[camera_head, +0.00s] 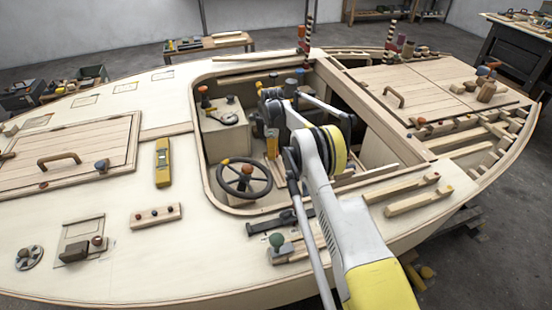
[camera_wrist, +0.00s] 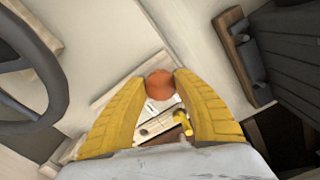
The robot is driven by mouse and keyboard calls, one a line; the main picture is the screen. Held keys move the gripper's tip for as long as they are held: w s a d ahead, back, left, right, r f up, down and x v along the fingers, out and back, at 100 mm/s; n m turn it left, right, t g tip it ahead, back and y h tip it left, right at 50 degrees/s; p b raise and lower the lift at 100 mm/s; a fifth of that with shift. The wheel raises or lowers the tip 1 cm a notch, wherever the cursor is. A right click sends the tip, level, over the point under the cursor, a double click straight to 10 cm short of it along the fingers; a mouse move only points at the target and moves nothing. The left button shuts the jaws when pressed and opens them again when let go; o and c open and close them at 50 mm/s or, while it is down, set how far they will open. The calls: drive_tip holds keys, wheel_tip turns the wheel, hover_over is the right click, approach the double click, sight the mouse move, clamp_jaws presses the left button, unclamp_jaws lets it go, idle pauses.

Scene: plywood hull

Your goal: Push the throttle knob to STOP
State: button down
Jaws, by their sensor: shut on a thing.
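The throttle knob (camera_wrist: 160,84) is a round orange ball. In the wrist view it sits between the tips of my gripper's two yellow fingers (camera_wrist: 161,82), which are closed on it from both sides. Below it, between the fingers, a pale plate (camera_wrist: 158,122) with small dark marks and a slot partly shows. Its lettering is too small to read, so I cannot tell where STOP is. A small yellow piece (camera_wrist: 183,122) stands by the right finger. In the head view my gripper (camera_head: 271,136) is down in the cockpit, and my arm hides part of the area.
A dark steering wheel (camera_head: 244,178) is close to the left of my gripper; its rim also shows in the wrist view (camera_wrist: 45,85). A dark slatted panel with a wooden edge (camera_wrist: 240,55) is on the right. The cockpit rim (camera_head: 200,160) surrounds this space.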

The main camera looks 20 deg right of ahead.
drive_tip(key=shift+w, duration=0.15)
drive_tip(key=c, duration=1.2)
unclamp_jaws()
drive_tip(key=shift+o, duration=1.4)
drive_tip(key=shift+w, duration=0.15)
wheel_tip(320, 180, up, 12)
drive_tip(key=shift+r, duration=0.1)
